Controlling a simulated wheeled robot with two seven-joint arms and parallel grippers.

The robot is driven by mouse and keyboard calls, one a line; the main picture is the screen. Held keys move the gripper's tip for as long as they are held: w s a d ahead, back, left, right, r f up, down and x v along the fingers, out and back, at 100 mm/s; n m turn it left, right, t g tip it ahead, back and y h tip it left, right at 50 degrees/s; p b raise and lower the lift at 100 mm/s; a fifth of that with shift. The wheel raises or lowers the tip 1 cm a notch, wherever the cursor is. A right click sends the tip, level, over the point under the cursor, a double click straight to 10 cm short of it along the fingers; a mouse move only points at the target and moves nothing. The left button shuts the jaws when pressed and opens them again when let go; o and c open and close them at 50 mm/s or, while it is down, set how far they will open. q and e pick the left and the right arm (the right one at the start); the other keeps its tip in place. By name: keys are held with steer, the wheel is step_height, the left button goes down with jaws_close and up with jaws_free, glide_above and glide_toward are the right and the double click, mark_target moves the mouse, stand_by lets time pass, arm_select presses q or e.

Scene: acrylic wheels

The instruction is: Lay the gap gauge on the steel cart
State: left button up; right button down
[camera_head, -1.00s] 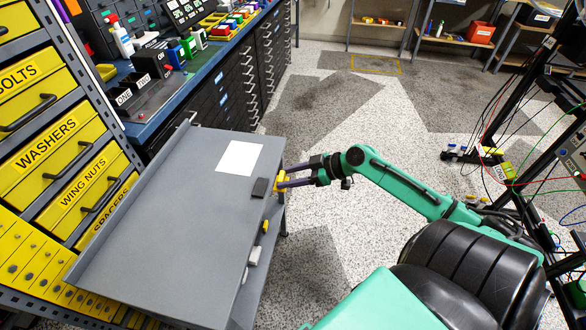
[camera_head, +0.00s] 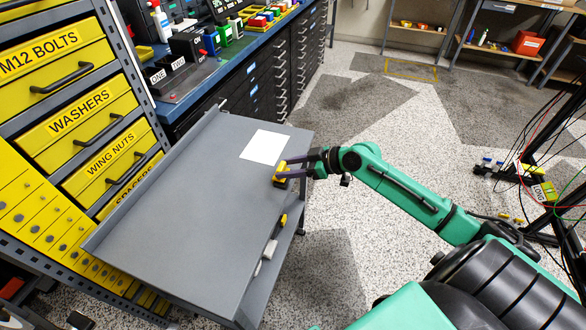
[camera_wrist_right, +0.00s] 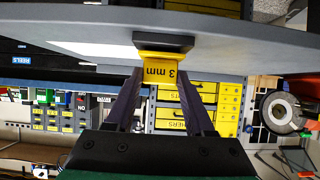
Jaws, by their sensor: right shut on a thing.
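The gap gauge (camera_head: 281,173) is a small yellow piece with a dark block. My right gripper (camera_head: 285,168) is shut on the gauge's yellow part, at the right edge of the steel cart (camera_head: 190,215). I cannot tell whether the gauge touches the cart top. My left gripper is not in view.
A white sheet (camera_head: 265,147) lies on the cart beside the gauge. A yellow item (camera_head: 283,220) and a pale item (camera_head: 267,255) sit along the cart's right edge. Yellow labelled drawers (camera_head: 85,115) stand at left, a blue workbench (camera_head: 200,85) behind. Most of the cart top is bare.

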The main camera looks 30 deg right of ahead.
steer(key=shift+f, duration=0.3)
stand_by(0.5)
steer(key=shift+c, duration=1)
jaws_free()
steer(key=v, duration=1.4)
steer(key=shift+s+p, duration=0.3)
steer(key=shift+p, duration=0.15)
steer(key=shift+d+r, duration=0.1)
steer(key=shift+d, duration=0.05)
